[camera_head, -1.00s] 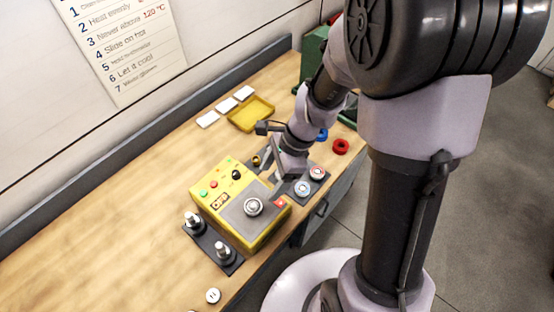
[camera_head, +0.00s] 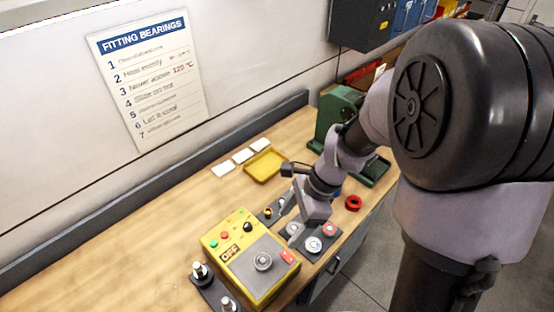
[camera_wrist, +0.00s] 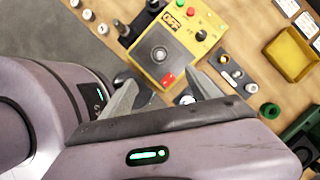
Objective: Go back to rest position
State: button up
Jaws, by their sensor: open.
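My gripper (camera_head: 308,213) is above the bench, just behind and right of the yellow heater box (camera_head: 258,262), over the dark plate that carries round bearings. In the wrist view its two fingers (camera_wrist: 165,92) are spread apart with nothing between them. The yellow heater box (camera_wrist: 172,45) shows beyond the fingers, with a bearing on its grey top and an OFF sign. A bearing (camera_head: 313,244) sits on the dark plate beside the box. The fingertips are partly hidden in the head view.
A yellow tray (camera_head: 266,165) and white cards (camera_head: 243,156) lie at the back. A red ring (camera_head: 353,203) and a green machine (camera_head: 335,118) stand to the right. A dark plate with posts (camera_head: 212,288) is at the front. The bench's left part (camera_head: 120,250) is clear.

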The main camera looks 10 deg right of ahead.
jog(key=s+f+n+t+h+b, duration=0.2)
jog(key=s+f+n+t+b, duration=0.2)
jog(key=s+n+b, duration=0.7)
jog(key=n+t+b, duration=0.1)
jog(key=n+b, duration=0.1)
jog(key=b, duration=0.8)
jog(key=shift+s+a+f+n+t, duration=0.2)
jog(key=shift+a+n+t, duration=0.1)
jog(key=shift+a+t, duration=0.1)
